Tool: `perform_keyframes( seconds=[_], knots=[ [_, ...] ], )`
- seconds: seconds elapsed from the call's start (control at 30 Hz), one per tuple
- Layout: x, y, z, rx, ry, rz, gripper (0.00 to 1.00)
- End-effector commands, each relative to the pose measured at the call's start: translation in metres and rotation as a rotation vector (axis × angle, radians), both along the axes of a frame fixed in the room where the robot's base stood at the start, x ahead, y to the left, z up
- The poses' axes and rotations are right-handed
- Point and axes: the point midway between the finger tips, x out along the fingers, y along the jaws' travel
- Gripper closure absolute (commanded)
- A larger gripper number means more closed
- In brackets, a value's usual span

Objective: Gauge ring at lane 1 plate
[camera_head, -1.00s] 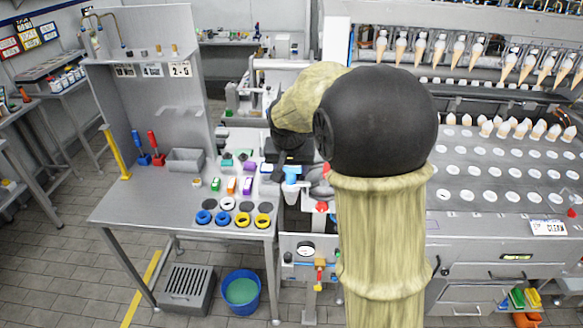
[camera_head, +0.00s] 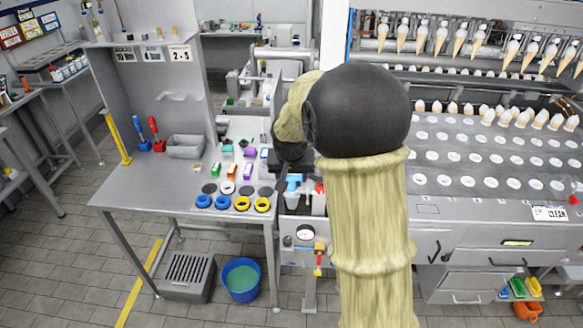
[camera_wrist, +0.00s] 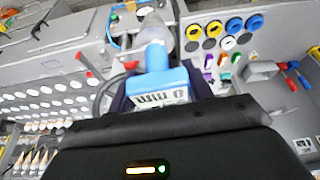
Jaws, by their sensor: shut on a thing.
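My gripper (camera_wrist: 160,90) is shut on a blue handheld tool (camera_wrist: 160,82) with a white printed label and a translucent grey, cup-like end. In the head view, the blue tool (camera_head: 293,183) hangs below my gripper (camera_head: 291,165), just right of the table's edge. Blue rings (camera_head: 203,201), yellow rings (camera_head: 242,203) and a white ring (camera_head: 227,187) lie on the table, left of my gripper. The conveyor plates (camera_head: 458,158) with pale round spots are at right; part is hidden by my arm. I cannot tell which is lane 1.
The steel table (camera_head: 130,190) holds a grey bin (camera_head: 185,146) and small coloured blocks (camera_head: 231,171). A pressure gauge (camera_head: 305,232) is on the machine front below the tool. A blue bucket (camera_head: 241,279) and a grey crate (camera_head: 188,275) stand on the floor.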

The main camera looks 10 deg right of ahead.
Motion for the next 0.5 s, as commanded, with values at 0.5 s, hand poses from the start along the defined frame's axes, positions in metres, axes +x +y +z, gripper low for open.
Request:
perform_keyframes(
  seconds=[0.5],
  knots=[
    [0.0,0.005,-0.211,-0.007,0.008,0.133,0.79]
  ],
)
